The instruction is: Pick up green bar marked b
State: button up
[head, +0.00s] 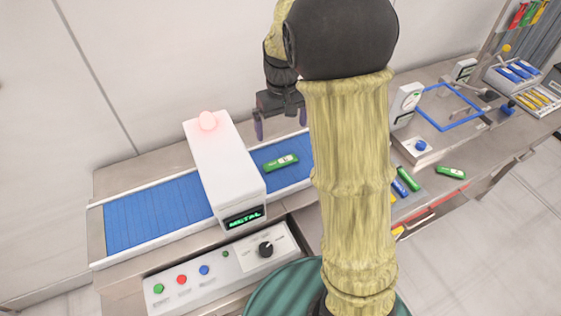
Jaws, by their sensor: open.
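A green bar (281,162) with a pale label lies flat on the blue conveyor belt (150,215), just right of the white box. A second green bar (451,172) with a pale label lies on the bench to the right. A third green piece (409,179) lies beside a blue one, partly near my arm. The letters on the labels are too small to read. My gripper (281,122) is open and empty, fingers pointing down. In the picture it appears above and behind the bar on the belt, apart from it.
A white box (222,165) with a lit red lamp and a "METAL" display spans the belt. A control panel (215,268) with buttons and a knob is in front. A dial gauge (405,105), a blue frame (450,107) and trays of bars stand right. My arm hides the middle.

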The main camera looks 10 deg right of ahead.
jog(key=p, duration=0.2)
send_over(282, 164)
jog(key=f, duration=1)
jog(key=shift+s+f, duration=0.1)
jog(key=shift+s, duration=0.1)
jog(key=shift+w+f+p, duration=0.15)
jog(key=shift+f+p, duration=0.55)
jog(key=shift+f, duration=0.6)
jog(key=shift+w+f+p, duration=0.15)
jog(key=shift+f+p, duration=0.5)
jog(key=shift+f, duration=0.65)
jog(key=shift+c, duration=0.2)
jog(key=c, duration=0.7)
jog(key=shift+d, duration=0.1)
jog(key=shift+c, duration=0.6)
jog(key=shift+s+r, duration=0.1)
jog(key=shift+r, duration=0.05)
